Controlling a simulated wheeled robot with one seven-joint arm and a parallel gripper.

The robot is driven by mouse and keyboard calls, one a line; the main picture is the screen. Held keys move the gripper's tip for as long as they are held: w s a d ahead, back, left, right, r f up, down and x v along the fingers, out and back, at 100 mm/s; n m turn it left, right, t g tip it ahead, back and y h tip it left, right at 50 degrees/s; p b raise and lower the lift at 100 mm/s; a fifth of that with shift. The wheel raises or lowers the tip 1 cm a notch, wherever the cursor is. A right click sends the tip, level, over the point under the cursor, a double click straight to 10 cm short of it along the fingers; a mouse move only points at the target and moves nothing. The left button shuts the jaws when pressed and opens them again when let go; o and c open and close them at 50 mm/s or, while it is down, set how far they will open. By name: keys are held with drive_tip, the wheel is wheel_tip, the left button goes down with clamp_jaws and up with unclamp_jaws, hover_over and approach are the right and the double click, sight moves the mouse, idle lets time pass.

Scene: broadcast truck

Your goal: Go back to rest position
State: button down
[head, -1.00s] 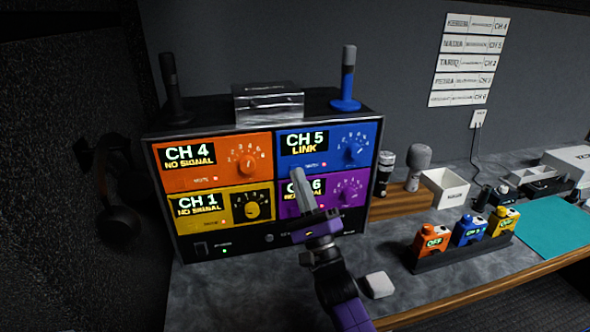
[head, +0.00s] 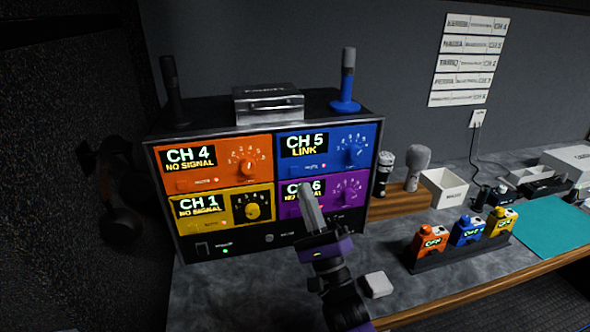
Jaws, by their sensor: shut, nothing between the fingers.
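My gripper (head: 306,190) is shut and empty. It stands upright in front of the purple CH 6 panel (head: 343,196) and hides part of its display. The gripper is in front of a receiver rack (head: 262,243) on the counter. The rack also has an orange CH 4 panel (head: 214,182) reading "NO SIGNAL", a blue CH 5 panel (head: 329,168) reading "LINK", and a yellow CH 1 panel (head: 187,226) reading "NO SIGNAL". I cannot tell whether the fingertips touch the rack.
A white block (head: 377,284) lies on the counter close to my arm. A dark holder (head: 463,257) with orange, blue and yellow packs stands to the right. Microphones (head: 417,165) and a white box (head: 444,188) are behind. A teal mat (head: 552,227) lies at far right.

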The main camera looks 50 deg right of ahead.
drive_tip(key=shift+s+a, duration=0.3)
drive_tip(key=shift+s, duration=0.15)
idle(0.4)
drive_tip(key=s+a+f+n+g+y, duration=0.3)
drive_tip(key=s+a+f+n, duration=0.1)
drive_tip(key=s+a+n, duration=0.3)
drive_tip(key=s+a+f+n+g+y, duration=0.3)
drive_tip(key=s+a+f+n, duration=0.2)
drive_tip(key=s+n, duration=0.6)
drive_tip(key=s+a+f+n+g+y, duration=0.4)
drive_tip(key=s+a+f+n, duration=0.1)
drive_tip(key=s+a+n, duration=0.4)
drive_tip(key=shift+s+f+n, duration=0.25)
drive_tip(key=shift+s+n, duration=0.35)
drive_tip(key=shift+s, duration=0.3)
